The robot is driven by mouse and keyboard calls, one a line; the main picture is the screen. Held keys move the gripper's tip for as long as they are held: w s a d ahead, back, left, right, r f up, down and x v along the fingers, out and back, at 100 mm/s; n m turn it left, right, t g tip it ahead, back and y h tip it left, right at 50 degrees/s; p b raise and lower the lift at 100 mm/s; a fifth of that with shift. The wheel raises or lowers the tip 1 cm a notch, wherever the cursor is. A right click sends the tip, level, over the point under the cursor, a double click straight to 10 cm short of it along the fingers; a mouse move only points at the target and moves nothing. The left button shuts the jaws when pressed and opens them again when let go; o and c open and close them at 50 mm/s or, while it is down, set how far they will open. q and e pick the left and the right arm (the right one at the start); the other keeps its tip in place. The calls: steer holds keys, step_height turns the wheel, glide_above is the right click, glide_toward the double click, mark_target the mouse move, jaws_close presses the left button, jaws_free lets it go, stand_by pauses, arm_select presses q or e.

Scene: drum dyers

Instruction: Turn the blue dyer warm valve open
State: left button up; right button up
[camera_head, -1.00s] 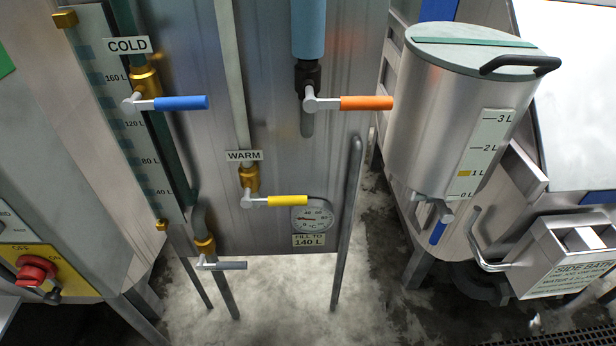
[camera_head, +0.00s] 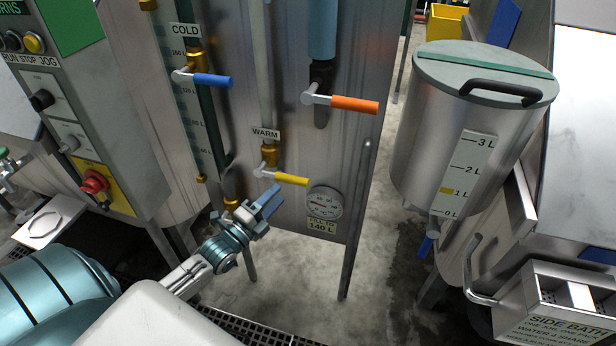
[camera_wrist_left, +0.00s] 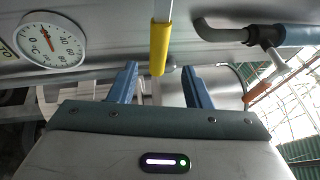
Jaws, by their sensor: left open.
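The warm valve has a yellow lever (camera_head: 291,180) on a brass fitting under the WARM label (camera_head: 265,133). The lever sticks out to the right, slightly downward, in the head view. My left gripper (camera_head: 268,200) is open and empty, just below the lever and apart from it. In the left wrist view the yellow lever (camera_wrist_left: 159,46) hangs ahead of the gap between the two blue fingers of my left gripper (camera_wrist_left: 160,88). My right gripper is not in view.
A blue cold lever (camera_head: 212,81) sits up left and an orange lever (camera_head: 354,104) up right on the same tank. A round gauge (camera_head: 324,203) is right of the yellow lever. A metal drum (camera_head: 428,140) stands at the right.

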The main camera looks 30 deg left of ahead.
mark_target(295, 177)
arm_select(q)
steer(key=x, duration=0.7)
steer(key=shift+w+b, duration=0.25)
steer(key=shift+b, duration=0.15)
steer(key=shift+w+r+p, duration=0.1)
steer(key=shift+w+p, duration=0.3)
steer(key=shift+w, duration=0.2)
steer(key=shift+w+d, duration=0.15)
steer(key=shift+w, duration=0.3)
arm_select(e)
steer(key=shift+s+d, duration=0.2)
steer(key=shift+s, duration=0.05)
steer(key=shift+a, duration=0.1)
arm_select(q)
jaws_close()
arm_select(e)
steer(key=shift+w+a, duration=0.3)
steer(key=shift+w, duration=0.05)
